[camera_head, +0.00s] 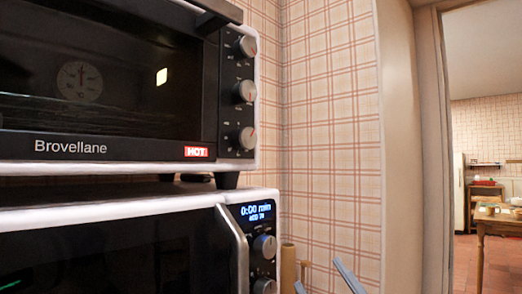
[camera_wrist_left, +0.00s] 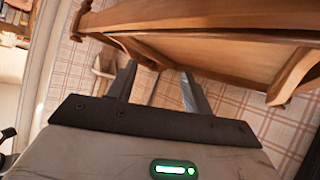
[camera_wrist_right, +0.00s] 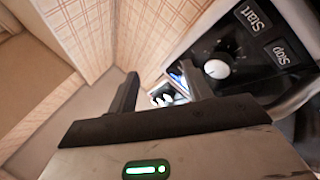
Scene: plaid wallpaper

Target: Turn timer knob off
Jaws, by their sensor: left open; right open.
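My right gripper (camera_head: 318,272) is open and empty, low and right of the ovens, apart from the knobs. In the right wrist view its fingers (camera_wrist_right: 160,85) are spread, beside a panel with a pale knob (camera_wrist_right: 217,69). My left gripper (camera_wrist_left: 155,85) is open and empty, away from the ovens.
The toaster oven stands on a microwave (camera_head: 120,250) with a "0:00 min" display and knobs (camera_head: 265,246). A plaid wall (camera_head: 330,120) is close on the right; a doorway lies beyond. Wooden furniture (camera_wrist_left: 210,50) is near my left gripper.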

